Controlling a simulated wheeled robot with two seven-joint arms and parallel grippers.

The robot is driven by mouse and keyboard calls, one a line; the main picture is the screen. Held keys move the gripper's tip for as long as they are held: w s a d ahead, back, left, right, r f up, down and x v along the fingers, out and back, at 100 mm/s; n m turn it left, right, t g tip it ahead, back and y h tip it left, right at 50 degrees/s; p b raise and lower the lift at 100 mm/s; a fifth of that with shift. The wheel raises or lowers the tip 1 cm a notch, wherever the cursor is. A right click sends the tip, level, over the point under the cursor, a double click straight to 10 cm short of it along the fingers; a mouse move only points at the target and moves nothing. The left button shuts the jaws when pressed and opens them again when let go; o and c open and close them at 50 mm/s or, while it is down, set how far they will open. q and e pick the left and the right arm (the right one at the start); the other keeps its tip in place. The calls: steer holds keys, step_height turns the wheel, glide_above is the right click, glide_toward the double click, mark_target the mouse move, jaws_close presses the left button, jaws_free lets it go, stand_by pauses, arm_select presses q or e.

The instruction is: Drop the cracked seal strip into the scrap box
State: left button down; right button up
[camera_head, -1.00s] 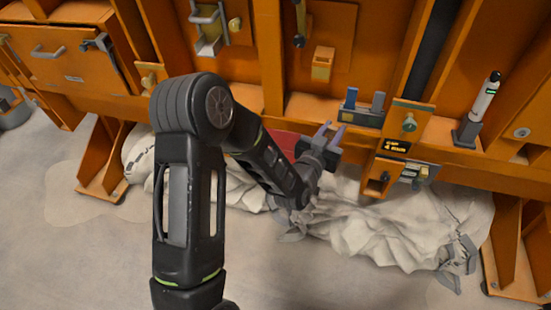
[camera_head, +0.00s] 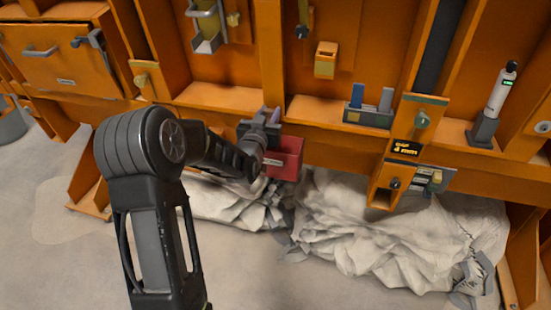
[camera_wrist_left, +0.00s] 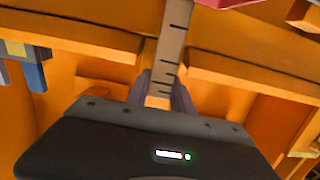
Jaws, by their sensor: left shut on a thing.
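My left gripper (camera_head: 268,116) is shut just above and behind the red box (camera_head: 284,160), which looks like the scrap box. In the left wrist view, a grey-brown strip with dark cross marks (camera_wrist_left: 173,40) stands out between the fingers (camera_wrist_left: 160,88); it looks like the cracked seal strip. A red edge (camera_wrist_left: 226,3), probably the box, shows at the top of the wrist view. The inside of the box is hidden. My right gripper is not in view.
A grey holder (camera_head: 366,118) with a blue and a grey upright piece stands on the ledge to the right. An orange bracket (camera_head: 383,182), an orange cup (camera_head: 325,66) and a white cylinder (camera_head: 502,92) are also on the orange frame. Crumpled pale sheeting (camera_head: 380,230) hangs below.

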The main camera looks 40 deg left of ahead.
arm_select(q)
steer(key=shift+f+b, duration=1.25)
steer(key=shift+f, duration=1.7)
steer(key=c, duration=1)
jaws_free()
steer(key=shift+c, duration=0.2)
steer(key=shift+s+d, duration=0.1)
steer(key=v, duration=0.7)
steer(key=shift+s+b, duration=0.3)
steer(key=shift+b, duration=0.05)
steer(key=shift+f, duration=0.1)
